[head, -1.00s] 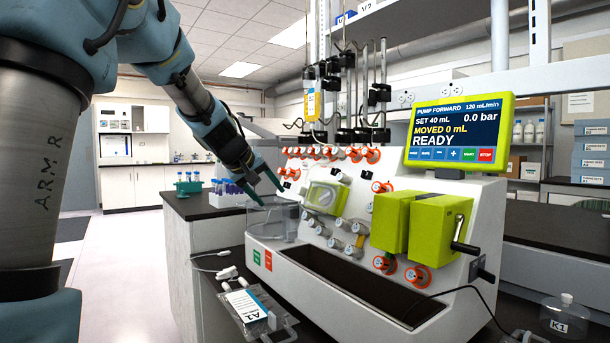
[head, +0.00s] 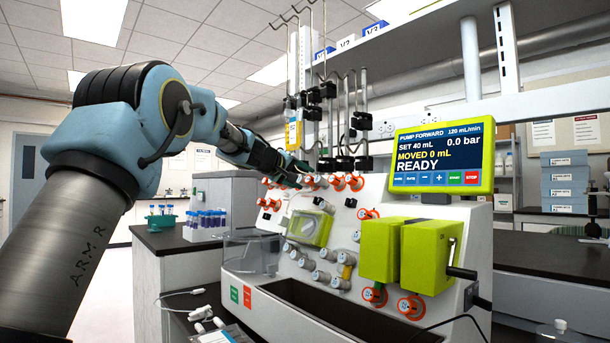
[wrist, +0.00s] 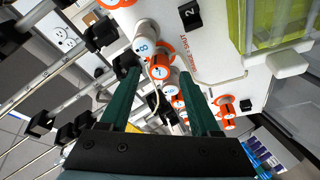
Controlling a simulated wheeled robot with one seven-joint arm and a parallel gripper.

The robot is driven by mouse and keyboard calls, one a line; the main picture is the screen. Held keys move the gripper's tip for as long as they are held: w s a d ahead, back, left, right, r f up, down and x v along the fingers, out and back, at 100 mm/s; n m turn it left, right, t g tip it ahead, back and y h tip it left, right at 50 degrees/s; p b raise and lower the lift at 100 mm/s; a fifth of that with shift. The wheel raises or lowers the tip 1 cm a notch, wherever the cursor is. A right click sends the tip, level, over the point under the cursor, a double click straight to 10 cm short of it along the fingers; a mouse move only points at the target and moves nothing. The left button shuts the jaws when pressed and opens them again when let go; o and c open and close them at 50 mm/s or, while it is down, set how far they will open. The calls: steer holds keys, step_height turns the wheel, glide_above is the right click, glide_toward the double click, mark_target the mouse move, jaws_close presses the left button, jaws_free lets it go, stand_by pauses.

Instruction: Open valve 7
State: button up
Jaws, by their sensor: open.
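My gripper (wrist: 158,78) is open, with one green finger on each side of that knob in the picture. I cannot tell whether the fingers touch it. A knob marked 8 (wrist: 143,47) sits right beside it. In the head view my gripper (head: 296,176) reaches the left part of the machine's top valve row and hides some knobs.
More orange-ringed knobs (head: 338,183) continue along the row to the right. Metal rods with black clamps (head: 328,91) rise close behind it. The screen (head: 437,155) reads READY. A green pump housing (head: 425,252) stands at the front right.

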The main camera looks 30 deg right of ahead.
steer(key=shift+x, duration=1.1)
steer(key=shift+s, duration=0.1)
jaws_close()
